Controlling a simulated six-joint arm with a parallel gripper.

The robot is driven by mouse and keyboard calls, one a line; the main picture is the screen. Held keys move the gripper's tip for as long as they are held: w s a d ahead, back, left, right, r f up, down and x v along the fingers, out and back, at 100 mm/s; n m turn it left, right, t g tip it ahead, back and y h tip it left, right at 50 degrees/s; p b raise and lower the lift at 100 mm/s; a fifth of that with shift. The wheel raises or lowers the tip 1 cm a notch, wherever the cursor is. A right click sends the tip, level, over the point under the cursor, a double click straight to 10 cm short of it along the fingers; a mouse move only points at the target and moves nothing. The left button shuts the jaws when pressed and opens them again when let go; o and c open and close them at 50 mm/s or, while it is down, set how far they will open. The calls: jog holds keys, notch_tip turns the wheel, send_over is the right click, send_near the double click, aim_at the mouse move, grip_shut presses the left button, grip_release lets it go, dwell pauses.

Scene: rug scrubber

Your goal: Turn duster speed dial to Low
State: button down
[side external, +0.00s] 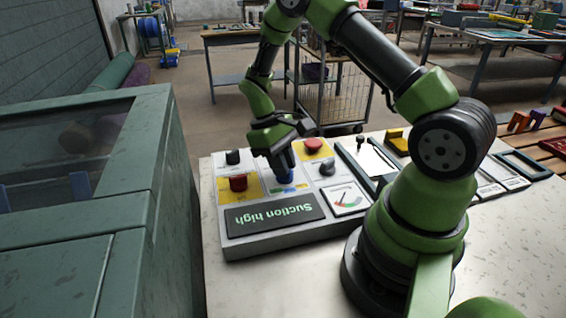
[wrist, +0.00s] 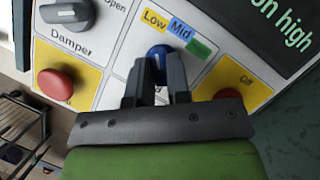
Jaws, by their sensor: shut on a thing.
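The blue dial (wrist: 157,52) sits on the control panel beside a yellow Low label (wrist: 153,19), a blue Mid label (wrist: 180,28) and a partly hidden green label (wrist: 199,48). My gripper (wrist: 161,62) is shut on the blue dial, with one finger on each side of it. In the side external view, my gripper (side external: 283,170) reaches down onto the blue dial (side external: 284,178) from above. The dial's pointer is too hidden to tell which label it faces. The panel's dark display (side external: 275,213) reads "Suction high".
Red buttons on yellow plates stand on either side of the dial: one (side external: 238,183) and another (side external: 313,145). A black knob (side external: 233,157), a grey Damper knob (side external: 327,167) and a gauge (side external: 346,199) are close by. A green machine cabinet (side external: 150,200) stands to the left.

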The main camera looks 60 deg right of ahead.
jog(key=shift+s+f, duration=0.15)
jog(key=shift+s, duration=0.05)
jog(key=c, duration=1.1)
grip_release()
jog(key=shift+w, duration=0.1)
jog(key=v, duration=1)
jog(key=s+a+r+t, duration=0.2)
jog(key=a+r+t, duration=0.15)
jog(key=r, duration=0.45)
jog(key=s+a+r+m+t, duration=0.1)
jog(key=s+a+r+t, duration=0.1)
jog(key=s+a, duration=0.1)
jog(key=s+a+r+m+t+y, duration=0.1)
jog(key=s+a+r+t, duration=0.1)
jog(key=s, duration=0.4)
jog(key=s+a+r+m+t, duration=0.1)
jog(key=s+a+r+t, duration=0.2)
jog(key=s+r+t, duration=0.1)
jog(key=shift+s+a+r+y, duration=0.1)
jog(key=shift+s+a+y, duration=0.2)
jog(key=shift+s+a, duration=0.1)
